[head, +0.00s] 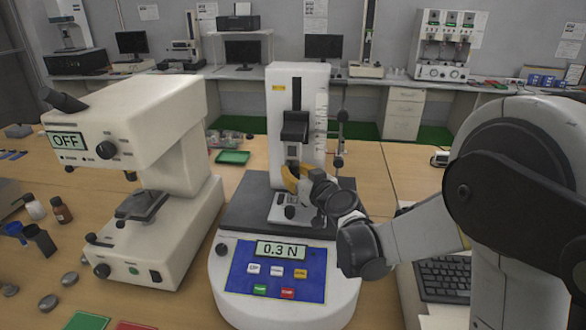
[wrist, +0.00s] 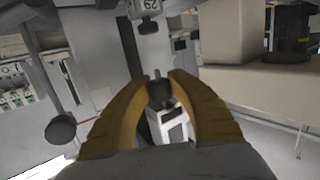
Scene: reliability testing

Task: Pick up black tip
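A small black tip (wrist: 160,93) with a thin upper end lies between my two tan fingers in the wrist view. My gripper (wrist: 162,82) is drawn in around it, and both fingers seem to touch its sides. In the head view my gripper (head: 291,178) is at the white force tester (head: 290,75), just below the black block on its column. The tip cannot be made out there, as the fingers and wrist cover that spot.
The tester's display (head: 281,250) reads 0.3 N. A bulky white instrument (head: 140,120) showing OFF stands close on the left. Bottles (head: 61,209) and round metal pieces (head: 48,303) are at far left. A keyboard (head: 443,279) lies at right under my arm.

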